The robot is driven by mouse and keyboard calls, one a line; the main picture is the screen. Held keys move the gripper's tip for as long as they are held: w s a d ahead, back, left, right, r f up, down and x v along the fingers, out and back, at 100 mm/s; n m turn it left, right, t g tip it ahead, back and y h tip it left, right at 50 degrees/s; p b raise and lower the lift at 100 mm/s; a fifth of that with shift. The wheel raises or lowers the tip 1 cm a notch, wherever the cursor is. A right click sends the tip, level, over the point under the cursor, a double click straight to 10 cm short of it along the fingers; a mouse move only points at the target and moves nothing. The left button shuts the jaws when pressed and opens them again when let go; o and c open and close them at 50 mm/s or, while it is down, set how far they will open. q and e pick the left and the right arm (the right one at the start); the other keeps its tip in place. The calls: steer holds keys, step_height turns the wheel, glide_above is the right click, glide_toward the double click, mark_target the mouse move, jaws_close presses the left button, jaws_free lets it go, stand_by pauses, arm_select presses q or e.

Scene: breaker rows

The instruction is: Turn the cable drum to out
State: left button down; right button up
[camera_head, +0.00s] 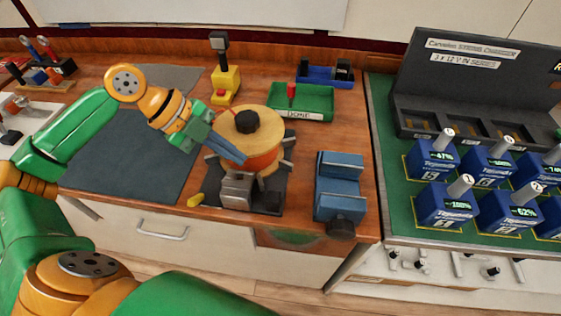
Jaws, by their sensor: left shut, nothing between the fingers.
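The cable drum (264,159) is a round spool with a pale wooden top, an orange winding below and a dark knob in the middle. It sits on a dark base with grey blocks on the wooden bench. I cannot tell whether the fingertips touch the drum. No "out" mark is readable here. My right gripper is not in view.
A blue vise (339,185) stands right of the drum. Behind are a green tray (315,101) labelled DONE, a yellow device (226,84) and a blue bin (318,76). Blue battery units (432,160) stand on a green mat at right. A dark mat (125,150) lies left.

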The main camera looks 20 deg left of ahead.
mark_target(266, 176)
arm_select(q)
steer(key=p+x, duration=0.2)
steer(key=x, duration=0.7)
steer(key=shift+d+f, duration=0.25)
steer(key=shift+f, duration=0.05)
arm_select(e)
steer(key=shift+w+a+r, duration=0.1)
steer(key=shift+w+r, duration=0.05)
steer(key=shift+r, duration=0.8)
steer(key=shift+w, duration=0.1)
